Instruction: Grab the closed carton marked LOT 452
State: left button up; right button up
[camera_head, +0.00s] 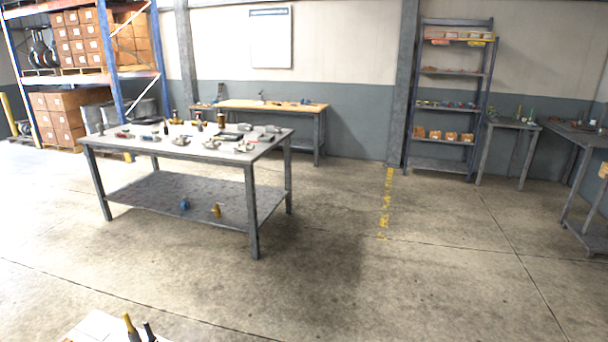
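Several closed brown cartons are stacked on the upper level of the rack at the far left (82,42). More brown cartons stand low at the rack's foot (62,118). No LOT 452 marking is legible on any of them at this distance. Small orange-brown boxes (451,136) sit on a shelf at the back right, also without readable marks. Neither of my grippers is in view.
A grey metal table (185,152) with many small parts stands between me and the rack. A wooden-topped bench (270,106), grey shelving (405,95) and side tables (513,124) line the back. A white surface (98,328) shows at bottom left. The centre and right floor is clear.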

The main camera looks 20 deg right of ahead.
aim_at(450, 136)
jog(key=z, duration=1.05)
jog(key=i, duration=1.45)
jog(key=z, duration=0.75)
jog(key=i, duration=4.2)
jog(key=u, duration=0.05)
jog(key=i, duration=2)
jog(key=u, duration=0.45)
jog(key=i, duration=1.25)
jog(key=u, duration=0.2)
